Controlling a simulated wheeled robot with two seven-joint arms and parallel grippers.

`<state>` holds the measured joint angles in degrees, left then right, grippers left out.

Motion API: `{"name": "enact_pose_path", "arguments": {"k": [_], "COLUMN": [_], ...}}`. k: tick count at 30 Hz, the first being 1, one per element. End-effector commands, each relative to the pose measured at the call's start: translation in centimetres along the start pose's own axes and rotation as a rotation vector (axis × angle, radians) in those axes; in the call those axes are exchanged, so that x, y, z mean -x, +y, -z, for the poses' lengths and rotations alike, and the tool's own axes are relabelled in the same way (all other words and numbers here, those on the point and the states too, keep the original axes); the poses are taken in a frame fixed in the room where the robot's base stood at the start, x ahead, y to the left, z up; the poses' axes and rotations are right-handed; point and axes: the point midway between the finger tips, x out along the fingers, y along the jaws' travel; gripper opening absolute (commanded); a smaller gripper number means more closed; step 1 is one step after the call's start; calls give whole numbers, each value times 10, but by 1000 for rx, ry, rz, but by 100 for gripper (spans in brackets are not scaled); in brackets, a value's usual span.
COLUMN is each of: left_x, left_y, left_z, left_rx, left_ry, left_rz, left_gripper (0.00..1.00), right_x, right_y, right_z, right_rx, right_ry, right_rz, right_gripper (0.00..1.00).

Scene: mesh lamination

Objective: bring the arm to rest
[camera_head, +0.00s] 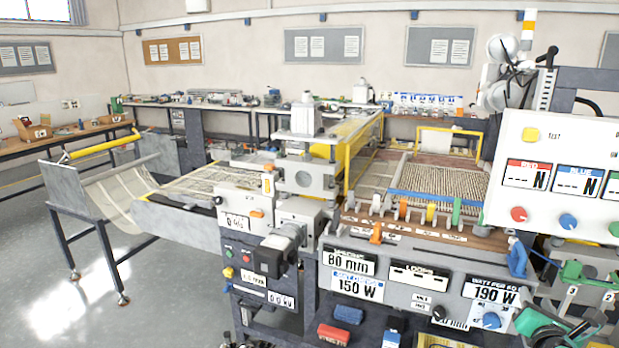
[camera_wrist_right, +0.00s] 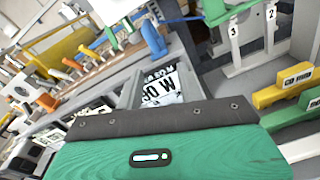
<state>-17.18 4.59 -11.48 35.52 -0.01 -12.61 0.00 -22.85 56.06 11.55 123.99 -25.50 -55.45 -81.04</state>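My right gripper (camera_head: 556,333) is in the lower right corner of the head view, low at the front right of the machine and partly cut off by the frame's edge. A green piece (camera_head: 527,321) shows right at it. In the right wrist view a green wood-grained block (camera_wrist_right: 180,155) with a dark screwed-on strip (camera_wrist_right: 165,119) fills the lower part, close to the camera. The fingertips do not show there, so I cannot tell whether they are shut on it. My left gripper is in neither view.
The laminating machine (camera_head: 400,272) with its labelled front panel stands just left of the right gripper. A white control panel (camera_head: 555,150) hangs above it. Open floor (camera_head: 50,290) lies at left.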

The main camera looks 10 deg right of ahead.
Motion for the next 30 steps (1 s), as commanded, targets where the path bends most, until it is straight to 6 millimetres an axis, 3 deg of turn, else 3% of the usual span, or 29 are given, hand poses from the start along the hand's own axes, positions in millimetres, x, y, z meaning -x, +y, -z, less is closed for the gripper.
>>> {"name": "enact_pose_path", "arguments": {"k": [8, 15, 21, 30], "left_x": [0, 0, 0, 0], "left_y": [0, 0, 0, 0], "left_z": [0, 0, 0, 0], "left_rx": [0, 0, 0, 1], "left_ry": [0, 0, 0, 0], "left_rz": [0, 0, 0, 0], "left_gripper": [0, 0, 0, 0], "right_x": [91, 202, 280, 358], "right_y": [-24, -6, 23, 66], "right_z": [136, 230, 270, 289], "right_rx": [-673, -1251, -1583, -1862], "right_ry": [271, 435, 488, 494], "right_rz": [304, 707, 1034, 1419], "right_gripper": [38, 38, 38, 38]}}
